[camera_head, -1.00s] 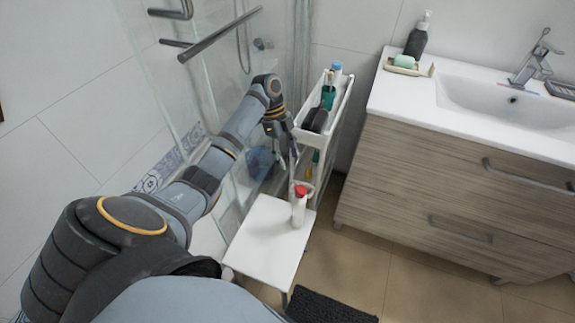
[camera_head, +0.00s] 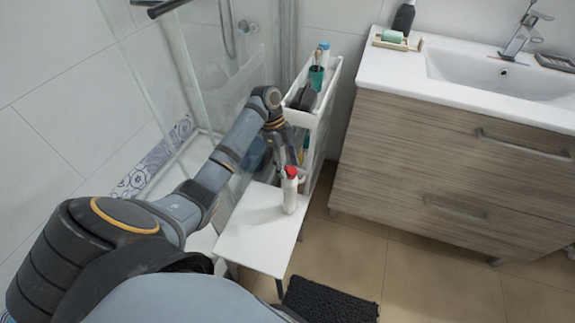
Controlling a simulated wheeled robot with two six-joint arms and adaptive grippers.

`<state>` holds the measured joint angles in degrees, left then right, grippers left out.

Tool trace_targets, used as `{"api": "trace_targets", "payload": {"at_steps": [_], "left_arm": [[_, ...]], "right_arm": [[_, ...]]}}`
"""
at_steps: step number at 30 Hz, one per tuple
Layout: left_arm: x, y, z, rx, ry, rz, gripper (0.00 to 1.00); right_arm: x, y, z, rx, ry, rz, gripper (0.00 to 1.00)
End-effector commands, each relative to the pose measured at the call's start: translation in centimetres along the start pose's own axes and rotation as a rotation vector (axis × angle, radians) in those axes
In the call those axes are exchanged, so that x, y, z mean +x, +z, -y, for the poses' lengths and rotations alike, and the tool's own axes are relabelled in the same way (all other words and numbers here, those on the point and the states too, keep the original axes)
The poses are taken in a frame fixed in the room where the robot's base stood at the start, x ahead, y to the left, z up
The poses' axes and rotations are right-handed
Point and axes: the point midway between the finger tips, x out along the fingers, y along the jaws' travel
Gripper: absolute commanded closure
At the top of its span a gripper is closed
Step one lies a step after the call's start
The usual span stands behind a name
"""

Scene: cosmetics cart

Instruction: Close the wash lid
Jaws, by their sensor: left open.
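A white bottle (camera_head: 289,196) with a red cap (camera_head: 291,172) stands upright on a small white stool (camera_head: 258,232), near its far right corner. The bottle is small in view, and I cannot tell whether its lid is open or shut. My left gripper (camera_head: 286,160) points down just behind and above the red cap, beside the cart. It is open, and nothing shows between its fingers. From this angle I cannot tell whether the fingers touch the cap. My right gripper is out of view.
A narrow white cart (camera_head: 331,84) with bottles and a dark item on top stands behind the stool. A glass shower screen (camera_head: 193,60) is at left. A wooden washbasin cabinet (camera_head: 450,170) is at right. A dark mat (camera_head: 328,299) lies on the floor in front.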

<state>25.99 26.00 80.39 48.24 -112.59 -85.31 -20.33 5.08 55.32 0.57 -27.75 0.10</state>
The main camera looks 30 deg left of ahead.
Motion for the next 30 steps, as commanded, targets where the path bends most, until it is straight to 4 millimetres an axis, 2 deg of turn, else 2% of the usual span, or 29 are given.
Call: {"api": "trace_targets", "payload": {"at_steps": [3,15,19,22,24,30], "left_arm": [[0.0,0.0,0.0,0.0,0.0,0.0,0.45],[0.0,0.0,0.0,0.0,0.001,0.0,0.99],[-0.1,0.1,-0.1,0.003,0.0,-0.022,0.99],[-0.1,0.6,-0.3,0.014,-0.013,-0.103,0.99],[0.3,1.0,-0.3,0.027,-0.028,-0.178,0.99],[1.0,1.6,-0.2,0.06,-0.064,-0.343,0.99]], "right_arm": [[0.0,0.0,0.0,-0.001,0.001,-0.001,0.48],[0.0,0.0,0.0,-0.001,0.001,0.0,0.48],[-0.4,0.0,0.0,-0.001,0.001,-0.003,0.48],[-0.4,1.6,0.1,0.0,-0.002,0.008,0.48],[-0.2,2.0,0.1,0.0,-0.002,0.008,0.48],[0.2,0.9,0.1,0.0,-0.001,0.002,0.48]]}}
